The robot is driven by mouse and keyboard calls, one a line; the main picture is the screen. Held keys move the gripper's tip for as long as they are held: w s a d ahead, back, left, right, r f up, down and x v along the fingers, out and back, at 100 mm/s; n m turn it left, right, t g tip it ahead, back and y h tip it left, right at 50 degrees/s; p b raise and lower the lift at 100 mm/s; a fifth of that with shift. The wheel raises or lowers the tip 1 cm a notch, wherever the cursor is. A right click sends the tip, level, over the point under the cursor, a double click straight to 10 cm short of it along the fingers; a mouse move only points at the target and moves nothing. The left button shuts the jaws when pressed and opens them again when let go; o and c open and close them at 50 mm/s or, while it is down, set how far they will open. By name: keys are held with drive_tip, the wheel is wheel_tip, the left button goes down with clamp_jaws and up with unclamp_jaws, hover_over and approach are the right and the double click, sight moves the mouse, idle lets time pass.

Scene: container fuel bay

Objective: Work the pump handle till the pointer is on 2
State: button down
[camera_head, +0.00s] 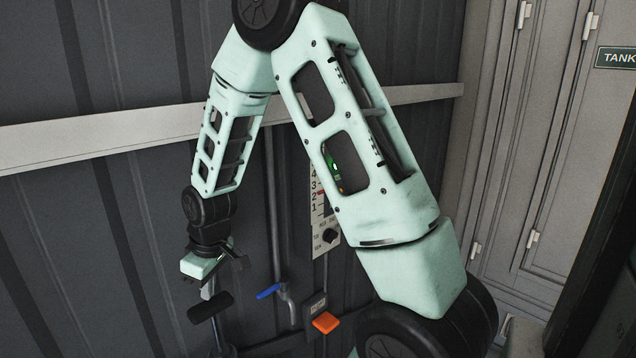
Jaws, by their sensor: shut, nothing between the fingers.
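The pump handle (210,307) is a black crosswise grip on a thin upright rod at the lower left, in front of the dark wall. My gripper (207,292) is shut and empty, pointing down just above the handle; I cannot tell whether it touches it. The gauge plate (314,222) is a pale upright strip with numbers 1 to 4, partly hidden behind my arm.
A black knob (330,236) sits low on the gauge plate. A blue lever (268,291) on a pipe and an orange block (325,322) are right of the handle. A pale rail (80,142) crosses the wall. Grey cabinets (530,130) stand at right.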

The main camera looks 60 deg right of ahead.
drive_tip(key=shift+s+f+b, duration=0.1)
drive_tip(key=shift+f+b, duration=4.4)
drive_tip(key=shift+f, duration=1.8)
wheel_tip(320, 180, up, 13)
drive_tip(key=p, duration=1)
drive_tip(key=shift+f, duration=0.15)
wheel_tip(320, 180, up, 5)
drive_tip(key=p, duration=0.5)
hover_over(217, 330)
drive_tip(key=shift+w+d, duration=0.15)
drive_tip(key=shift+w, duration=0.1)
drive_tip(key=shift+b, duration=0.3)
